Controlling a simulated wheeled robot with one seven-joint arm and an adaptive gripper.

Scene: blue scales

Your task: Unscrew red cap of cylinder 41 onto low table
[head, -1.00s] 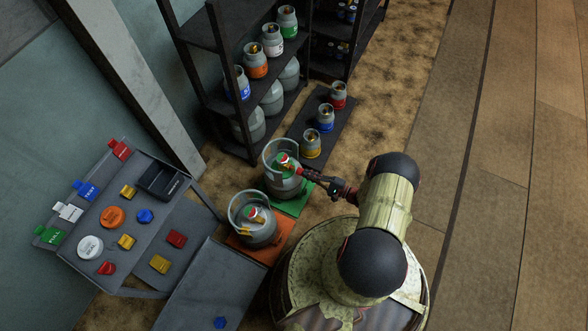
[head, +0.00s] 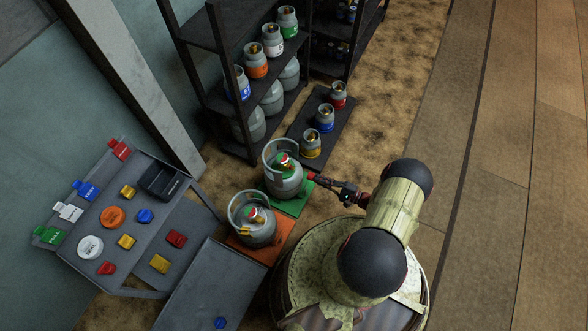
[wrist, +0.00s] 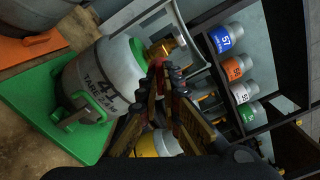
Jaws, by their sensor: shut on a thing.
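Cylinder 41 (head: 285,183) is a grey gas bottle with a green collar. It stands upright on a green mat (head: 297,203); its number shows in the wrist view (wrist: 105,78). Its brass valve (wrist: 166,47) shows bare metal at the outlet. My gripper (head: 318,179) is just right of the cylinder, apart from it, shut on a small red cap (head: 312,176). In the wrist view the fingers (wrist: 163,80) close together and mostly hide the cap. The low grey table (head: 205,285) is at the bottom, with a blue cap (head: 221,322) on it.
A second grey cylinder (head: 258,228) stands on an orange mat close by. A taller grey bench (head: 150,215) at left carries colored tags and blocks. A dark shelf (head: 215,45) with several cylinders stands behind. Small cylinders (head: 311,144) sit on a dark mat beside it.

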